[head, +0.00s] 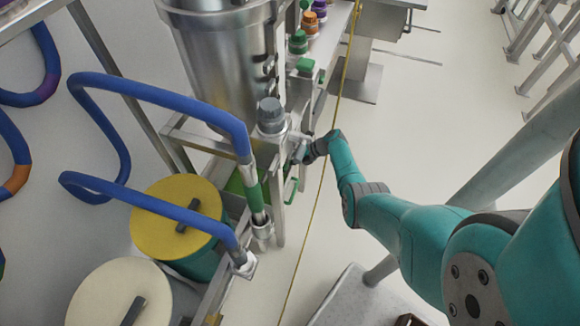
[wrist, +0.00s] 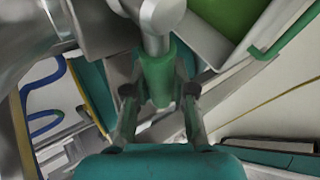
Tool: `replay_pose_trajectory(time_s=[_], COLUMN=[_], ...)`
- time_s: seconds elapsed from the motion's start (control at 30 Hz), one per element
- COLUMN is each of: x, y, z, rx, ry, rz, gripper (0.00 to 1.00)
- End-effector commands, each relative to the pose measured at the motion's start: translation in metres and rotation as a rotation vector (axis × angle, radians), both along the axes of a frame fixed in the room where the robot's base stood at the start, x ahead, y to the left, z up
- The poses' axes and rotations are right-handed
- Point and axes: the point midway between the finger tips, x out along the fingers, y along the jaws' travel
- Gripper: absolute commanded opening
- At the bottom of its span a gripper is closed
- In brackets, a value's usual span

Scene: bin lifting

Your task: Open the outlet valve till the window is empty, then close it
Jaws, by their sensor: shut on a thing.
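My gripper (head: 306,153) reaches in from the right to the steel pipework below the steel tank (head: 222,65). In the wrist view its fingers (wrist: 159,92) are shut on a green valve handle (wrist: 157,68), one finger on each side. The handle joins a round grey metal stem (wrist: 157,18) above it. In the head view the gripped handle is hidden by my gripper and the pipework. I cannot tell whether this is the outlet valve, nor how far it is turned. I cannot make out the window or its level.
Another green lever (head: 291,190) hangs just below my gripper. A thin yellow line (head: 321,190) runs along the floor.

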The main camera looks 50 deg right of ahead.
Motion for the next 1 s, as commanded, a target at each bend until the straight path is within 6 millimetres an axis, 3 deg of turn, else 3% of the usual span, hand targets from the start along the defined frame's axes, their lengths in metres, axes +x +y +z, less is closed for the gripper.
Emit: replay_pose_trajectory(time_s=[0.4,1.0], x=[0.001,0.001], y=[0.001,0.001], z=[0.015,0.020], rx=[0.184,0.246], ry=[0.066,0.087], rz=[-0.001,-0.001], gripper=[0.00,0.00])
